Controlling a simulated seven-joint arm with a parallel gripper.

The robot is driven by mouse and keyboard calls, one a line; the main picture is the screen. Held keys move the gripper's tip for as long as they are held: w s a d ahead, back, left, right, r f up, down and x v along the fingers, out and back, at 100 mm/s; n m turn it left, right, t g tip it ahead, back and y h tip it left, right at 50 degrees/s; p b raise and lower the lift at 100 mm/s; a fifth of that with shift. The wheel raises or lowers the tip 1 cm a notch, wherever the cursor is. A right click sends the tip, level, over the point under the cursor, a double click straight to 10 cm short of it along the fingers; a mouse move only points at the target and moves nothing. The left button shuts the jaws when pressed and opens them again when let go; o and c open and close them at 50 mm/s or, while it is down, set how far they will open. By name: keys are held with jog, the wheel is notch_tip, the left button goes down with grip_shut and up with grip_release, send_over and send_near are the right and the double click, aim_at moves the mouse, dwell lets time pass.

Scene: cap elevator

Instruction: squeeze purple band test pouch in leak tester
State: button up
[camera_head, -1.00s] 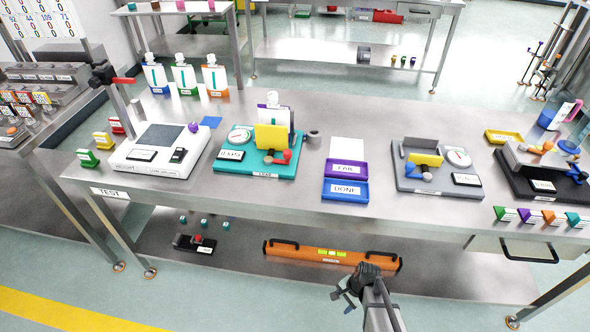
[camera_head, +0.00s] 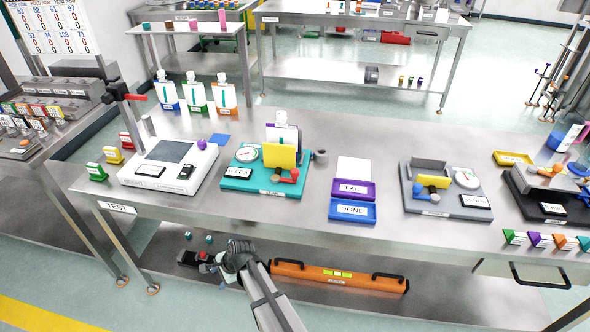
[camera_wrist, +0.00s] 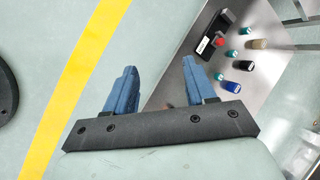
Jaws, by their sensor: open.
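The pouch (camera_head: 283,117) stands upright in the teal tester (camera_head: 262,187), behind its yellow plate (camera_head: 281,156). Its white cap, upper body and a dark purplish edge show; the plate hides the rest, so I cannot fully see its band. The tester has a round gauge (camera_head: 246,153) and a red-knobbed lever (camera_head: 290,176) at the plate's right front. My gripper (camera_head: 212,264) is below and in front of the bench top, left of the tester and apart from it. In the wrist view my gripper (camera_wrist: 158,82) has its blue fingers wide apart with nothing between them.
Pouches with blue (camera_head: 166,92), green (camera_head: 194,92) and orange (camera_head: 224,94) bands stand at the back left. A white scale (camera_head: 168,165) is left of the tester; FAIL (camera_head: 353,188) and DONE (camera_head: 352,210) trays and a grey press (camera_head: 446,200) are right. The bench's front edge lies above my gripper.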

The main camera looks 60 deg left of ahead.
jog(key=s+a+r, duration=0.5)
jog(key=s+r, duration=0.1)
jog(key=s, duration=0.3)
jog(key=w+r+n, duration=0.1)
jog(key=w+r, duration=0.2)
jog(key=r, duration=0.2)
jog(key=w+a+r+n, duration=0.1)
jog(key=w+r, duration=0.3)
jog(key=r, duration=0.2)
jog(key=w+a+r+g, duration=0.1)
jog(key=w+r, duration=0.2)
jog(key=r, duration=0.3)
jog(key=shift+w+a+r+n+h, duration=0.1)
jog(key=shift+w+r+n+h, duration=0.05)
jog(key=shift+w+n+h, duration=0.2)
jog(key=n+t+h, duration=0.4)
jog(key=n+t, duration=0.1)
jog(key=n, duration=0.6)
send_near(295, 171)
jog(key=shift+y, duration=0.25)
notch_tip(295, 171, down, 9)
jog(key=shift+f, duration=0.15)
grip_shut()
